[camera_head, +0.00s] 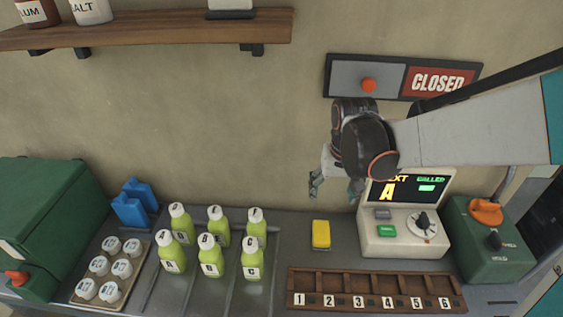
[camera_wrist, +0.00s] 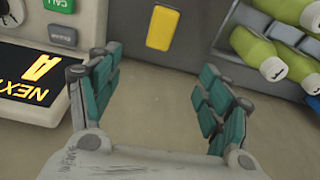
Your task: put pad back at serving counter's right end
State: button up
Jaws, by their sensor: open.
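A yellow pad (camera_head: 321,234) lies flat on the grey counter (camera_head: 292,242), between the green bottles and the display machine. The pad also shows at the top middle of the wrist view (camera_wrist: 162,27). My gripper (camera_head: 334,190) is in the air above and behind the pad, close to the wall. In the wrist view my gripper (camera_wrist: 160,105) has its teal-padded fingers spread apart with nothing between them. The pad is beyond the fingertips and does not touch them.
Several green bottles (camera_head: 211,256) stand left of the pad. The display machine (camera_head: 404,225) stands right of it, with a green box (camera_head: 487,238) beyond. A numbered wooden rack (camera_head: 376,292) lies in front. A CLOSED sign (camera_head: 438,82) hangs on the wall behind my arm.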

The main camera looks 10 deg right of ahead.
jog(key=g, duration=0.2)
send_over(321, 228)
notch_tip(321, 228, down, 6)
notch_tip(321, 228, down, 10)
jog(key=b, duration=0.3)
jog(key=shift+w+d, duration=0.1)
jog(key=shift+d, duration=0.05)
notch_tip(321, 228, down, 5)
jog(key=b, duration=0.3)
jog(key=shift+f, duration=0.15)
jog(key=c, duration=1.2)
jog(key=shift+c, duration=0.2)
